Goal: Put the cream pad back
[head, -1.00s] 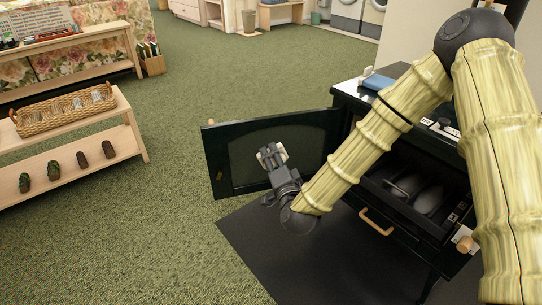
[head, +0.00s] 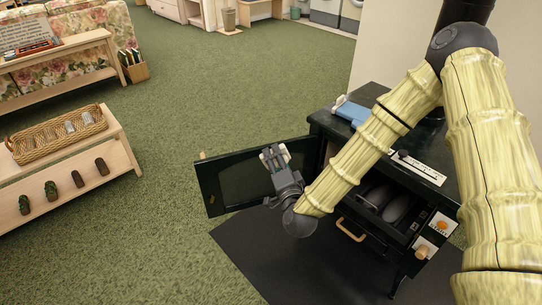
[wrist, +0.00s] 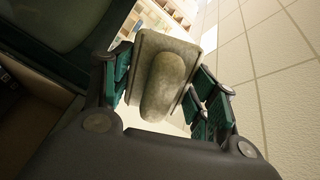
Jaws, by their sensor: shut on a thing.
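My gripper (head: 275,158) is raised in front of the open door of the black stove. It is shut on a small block-like pad (wrist: 165,75) with a rounded ridge, which fills the space between the green-lined fingers in the wrist view. The pad looks dull olive-cream there; in the head view only a pale bit shows between the fingers. The black stove (head: 440,180) stands at right with its glazed door (head: 215,190) swung out to the left. Grey rounded shapes (head: 397,208) lie inside its opening, partly hidden by my arm.
A pale wooden shelf (head: 125,160) at left holds a wicker basket (head: 30,152) with several grey-white items. Its lower board carries green and brown rounded blocks (head: 76,179). A blue object (head: 352,113) sits on the stove top. A dark mat (head: 250,250) lies below. Green carpet between is clear.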

